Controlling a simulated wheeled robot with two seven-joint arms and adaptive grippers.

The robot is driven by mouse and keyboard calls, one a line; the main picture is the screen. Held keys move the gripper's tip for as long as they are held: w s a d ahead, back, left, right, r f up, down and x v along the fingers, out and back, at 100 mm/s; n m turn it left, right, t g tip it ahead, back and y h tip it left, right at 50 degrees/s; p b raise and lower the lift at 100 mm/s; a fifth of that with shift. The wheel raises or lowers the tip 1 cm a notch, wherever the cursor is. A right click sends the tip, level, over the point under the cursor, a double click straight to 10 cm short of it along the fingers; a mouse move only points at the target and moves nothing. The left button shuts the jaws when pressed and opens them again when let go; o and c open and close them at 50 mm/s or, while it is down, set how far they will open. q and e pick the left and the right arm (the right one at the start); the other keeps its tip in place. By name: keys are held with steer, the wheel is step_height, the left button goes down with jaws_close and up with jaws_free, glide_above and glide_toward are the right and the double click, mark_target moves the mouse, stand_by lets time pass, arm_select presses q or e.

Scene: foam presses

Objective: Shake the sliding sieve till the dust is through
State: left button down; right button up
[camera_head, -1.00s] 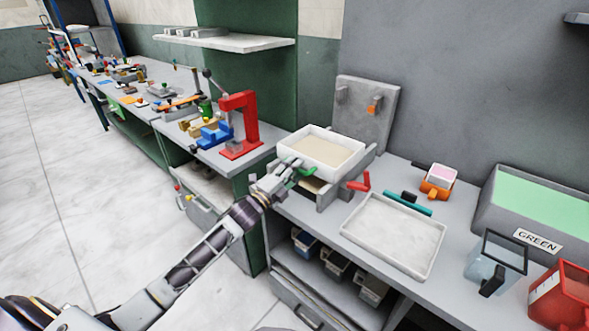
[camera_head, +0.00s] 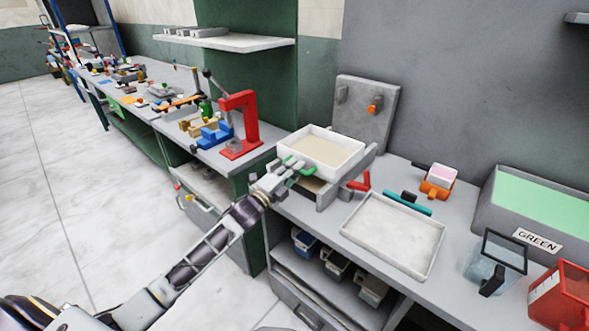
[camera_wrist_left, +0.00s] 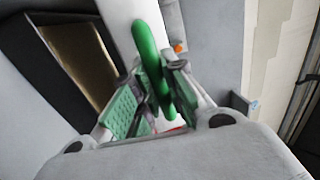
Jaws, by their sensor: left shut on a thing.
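The sliding sieve is a white open box (camera_head: 335,164) with a layer of beige material (camera_head: 318,149) inside. It sits on a grey frame (camera_head: 327,197) on the bench. My left gripper (camera_head: 291,169) is at the near left side of the sieve, shut on its green handle. In the left wrist view the green handle (camera_wrist_left: 150,62) passes between the green-padded fingers (camera_wrist_left: 152,95). What lies under the sieve is mostly hidden; a brown surface (camera_wrist_left: 82,62) shows in a dark opening there. My right gripper is not in view.
A shallow white tray (camera_head: 393,234) lies right of the frame, by a red handle (camera_head: 361,182) and a teal-handled tool (camera_head: 407,203). A red press (camera_head: 243,122) stands on the bench to the left. A grey bin labelled GREEN (camera_head: 538,240) and clear and red containers stand right.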

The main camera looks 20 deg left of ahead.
mark_target(316, 154)
arm_select(q)
steer(key=shift+w, duration=0.1)
steer(key=shift+f+b+x, duration=0.25)
steer(key=shift+f+x, duration=0.05)
steer(key=shift+x, duration=0.95)
steer(key=shift+f+b+x, duration=0.2)
steer(key=shift+f+x, duration=0.05)
steer(key=shift+x, duration=1.05)
steer(key=shift+f+b+x, duration=0.25)
steer(key=shift+f+x, duration=0.05)
steer(key=shift+x, duration=0.95)
steer(key=shift+w+d, duration=0.1)
steer(key=shift+w, duration=0.2)
steer(key=shift+r, duration=0.15)
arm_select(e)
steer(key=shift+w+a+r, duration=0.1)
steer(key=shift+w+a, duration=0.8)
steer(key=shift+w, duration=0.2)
